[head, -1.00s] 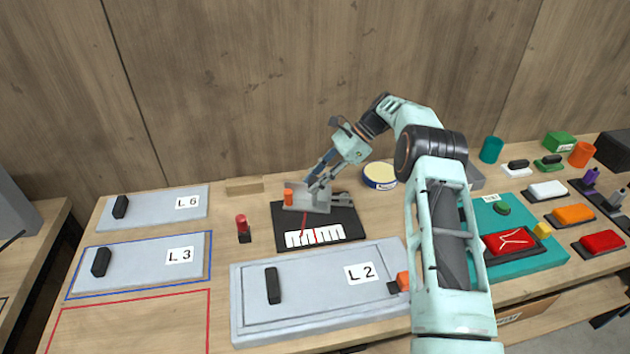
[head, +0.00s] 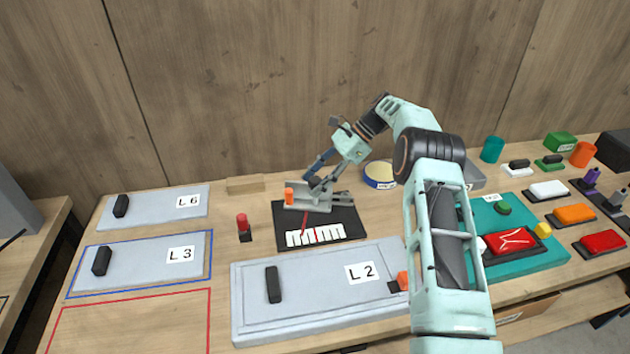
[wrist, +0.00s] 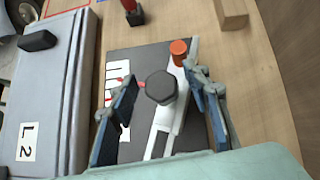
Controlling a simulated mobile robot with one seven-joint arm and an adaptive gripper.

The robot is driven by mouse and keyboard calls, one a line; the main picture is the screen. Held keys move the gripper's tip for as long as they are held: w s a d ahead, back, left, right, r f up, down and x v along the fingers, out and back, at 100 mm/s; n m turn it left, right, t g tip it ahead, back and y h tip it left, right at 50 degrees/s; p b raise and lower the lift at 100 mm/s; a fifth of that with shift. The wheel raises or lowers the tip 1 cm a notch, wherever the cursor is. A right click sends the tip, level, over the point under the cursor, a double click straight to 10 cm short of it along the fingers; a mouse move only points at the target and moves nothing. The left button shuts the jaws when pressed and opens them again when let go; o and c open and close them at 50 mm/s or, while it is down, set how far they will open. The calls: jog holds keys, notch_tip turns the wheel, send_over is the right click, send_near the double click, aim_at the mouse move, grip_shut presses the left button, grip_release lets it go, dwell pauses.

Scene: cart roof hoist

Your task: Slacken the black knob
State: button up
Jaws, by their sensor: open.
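The black knob (wrist: 161,87) is faceted and sits on a grey bracket (wrist: 166,125) on the black base plate (wrist: 125,67). In the wrist view it lies between the two blue fingers of my gripper (wrist: 163,105), with a gap on each side. In the head view the knob (head: 316,183) is small and partly hidden by my gripper (head: 321,178). My gripper is open and points down over the bracket. An orange cylinder (head: 289,195) stands at the bracket's left end, and it also shows in the wrist view (wrist: 179,50).
A white scale with red marks (head: 315,235) lies on the plate's front. A red-topped post (head: 243,227) stands left, and a wooden block (head: 244,185) lies behind. The L2 panel (head: 320,311) is in front. A round tin (head: 380,174) sits to the right.

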jog(key=shift+d+r, duration=0.1)
jog(key=shift+v, duration=3.1)
jog(key=shift+w+d+r, duration=0.1)
jog(key=shift+d+r, duration=0.2)
jog(key=shift+r, duration=0.1)
